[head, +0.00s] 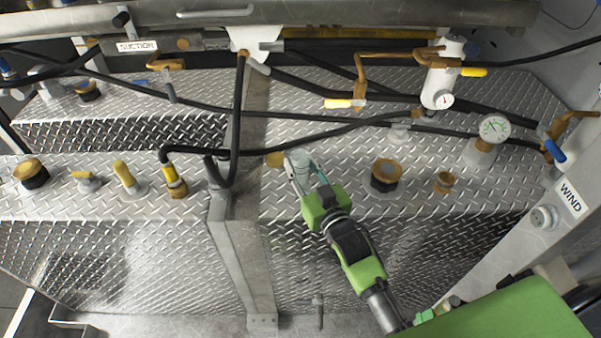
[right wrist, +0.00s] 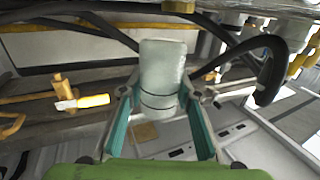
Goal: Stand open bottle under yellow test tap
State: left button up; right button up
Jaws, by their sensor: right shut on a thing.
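My right gripper (head: 301,172) is shut on a pale, translucent bottle (head: 299,158) above the diamond-plate deck. In the right wrist view the bottle (right wrist: 162,62) stands between the two teal-lined fingers, with a dark line around it. I cannot make out its mouth clearly. A brass tap with a yellow handle (head: 345,103) hangs behind and to the right of the bottle in the head view. Another yellow handle (head: 473,72) is on the white cylinder farther right. A yellow-handled tap (right wrist: 92,101) shows left of the gripper in the right wrist view. My left gripper is out of view.
Black hoses (head: 320,116) cross behind the bottle. A round brass-topped fitting (head: 387,174) and a gauge (head: 494,128) stand to the right. A hose with a yellow fitting (head: 174,181) is at left. A flat tan patch (head: 275,159) lies left of the bottle.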

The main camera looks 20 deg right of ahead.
aim_at(305, 182)
jog(key=shift+w+d+f, duration=0.1)
jog(key=shift+w+f, duration=0.05)
jog(key=shift+f, duration=0.75)
jog(key=shift+w+f, duration=0.1)
jog(key=shift+f, duration=0.8)
jog(key=shift+f, duration=0.2)
jog(key=o, duration=1)
